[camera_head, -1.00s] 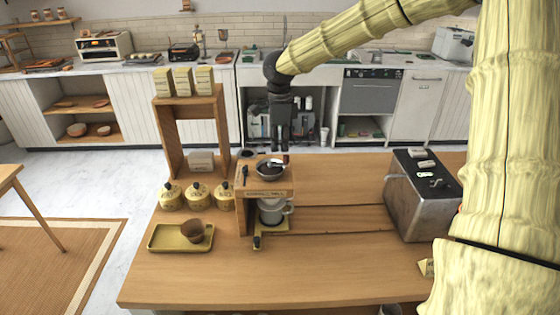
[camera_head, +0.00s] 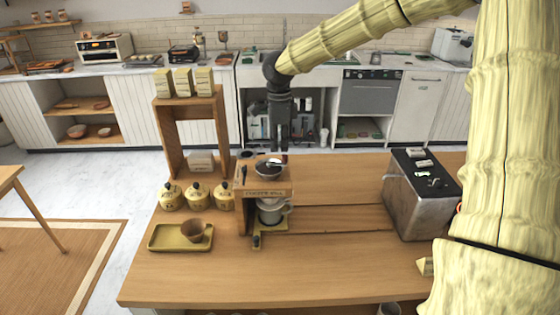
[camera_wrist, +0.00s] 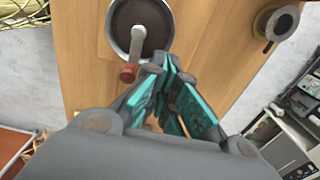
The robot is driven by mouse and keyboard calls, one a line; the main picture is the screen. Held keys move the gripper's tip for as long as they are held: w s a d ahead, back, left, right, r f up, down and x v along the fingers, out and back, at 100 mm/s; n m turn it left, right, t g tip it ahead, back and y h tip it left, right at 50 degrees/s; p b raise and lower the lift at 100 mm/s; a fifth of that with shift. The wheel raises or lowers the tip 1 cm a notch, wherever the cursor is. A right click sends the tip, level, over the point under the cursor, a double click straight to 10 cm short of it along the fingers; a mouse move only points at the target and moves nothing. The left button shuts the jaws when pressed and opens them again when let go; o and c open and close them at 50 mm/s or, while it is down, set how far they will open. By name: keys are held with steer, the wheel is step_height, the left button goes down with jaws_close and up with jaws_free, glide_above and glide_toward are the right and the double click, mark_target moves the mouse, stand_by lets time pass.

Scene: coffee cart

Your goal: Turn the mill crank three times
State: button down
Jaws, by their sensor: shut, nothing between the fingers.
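The mill (camera_head: 263,193) is a wooden stand on the counter with a round hopper bowl (camera_head: 262,175) on top. In the wrist view the bowl (camera_wrist: 113,30) holds dark contents. The crank (camera_wrist: 137,45) is a silver arm running from the bowl's middle to its rim, with a reddish handle (camera_wrist: 128,73) at its end. My gripper (camera_head: 281,150) is above the mill at its back right in the head view. In the wrist view my gripper (camera_wrist: 165,65) is shut and empty, its fingertips close to the right of the handle. Whether they touch is unclear.
A pale cup (camera_head: 271,207) stands under the mill. Several lidded jars (camera_head: 197,197) and a wooden shelf (camera_head: 165,130) are at its left. A yellow tray (camera_head: 165,238) with a brown cup (camera_head: 192,232) is in front. A metal toaster-like machine (camera_head: 418,205) stands right. The counter between is clear.

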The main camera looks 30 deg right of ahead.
steer(key=shift+s, duration=0.1)
steer(key=shift+f, duration=0.2)
steer(key=shift+f, duration=1.5)
stand_by(0.5)
steer(key=shift+r+p, duration=0.75)
steer(key=shift+r, duration=0.15)
stand_by(0.5)
